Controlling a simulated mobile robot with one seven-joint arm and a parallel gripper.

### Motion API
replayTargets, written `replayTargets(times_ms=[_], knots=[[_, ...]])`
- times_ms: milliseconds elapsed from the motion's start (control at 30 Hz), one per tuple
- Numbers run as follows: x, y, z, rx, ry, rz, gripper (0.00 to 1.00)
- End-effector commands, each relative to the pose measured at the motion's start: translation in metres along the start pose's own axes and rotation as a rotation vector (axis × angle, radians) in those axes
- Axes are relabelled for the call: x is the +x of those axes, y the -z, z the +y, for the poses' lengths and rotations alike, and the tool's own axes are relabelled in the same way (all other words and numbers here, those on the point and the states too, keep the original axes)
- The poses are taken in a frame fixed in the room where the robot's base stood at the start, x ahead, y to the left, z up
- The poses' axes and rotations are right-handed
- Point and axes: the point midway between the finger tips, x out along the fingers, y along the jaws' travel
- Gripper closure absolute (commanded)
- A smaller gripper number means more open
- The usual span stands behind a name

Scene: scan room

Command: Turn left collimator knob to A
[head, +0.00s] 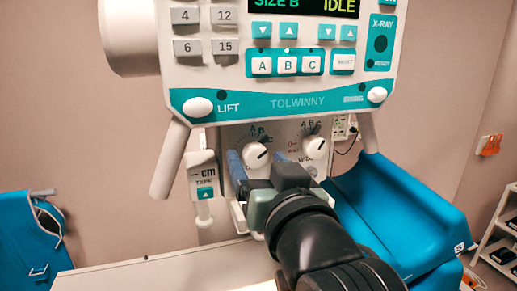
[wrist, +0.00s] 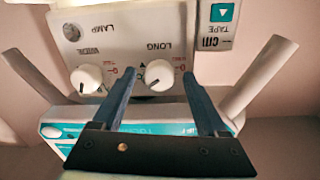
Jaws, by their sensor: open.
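The left collimator knob (head: 256,155) is a white round dial under the console, with letters A and B printed above it. In the upside-down wrist view it is the right-hand knob (wrist: 161,77), by the word LONG. Its dark mark points off to the right of those letters in the head view; the exact setting is hard to read. My gripper (head: 256,160) is open. Its two blue fingers reach toward the panel, one on each side of this knob in both views. I cannot tell whether they touch it. The gripper hides part of the panel below.
A second white knob (head: 315,147) sits just right, close to the right finger. The control console (head: 215,75) overhangs the panel. A tape box (head: 203,172) hangs at left. A blue padded piece (head: 395,215) stands at right.

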Motion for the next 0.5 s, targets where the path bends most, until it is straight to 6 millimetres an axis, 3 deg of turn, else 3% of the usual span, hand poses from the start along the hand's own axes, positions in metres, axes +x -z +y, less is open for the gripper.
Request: replayTargets(times_ms=[367, 500], knots=[[0.0065, -0.0003, 0.0002, 0.0, -0.001, 0.001, 0.24], [0.0064, -0.0002, 0.0003, 0.0, -0.001, 0.001, 0.48]])
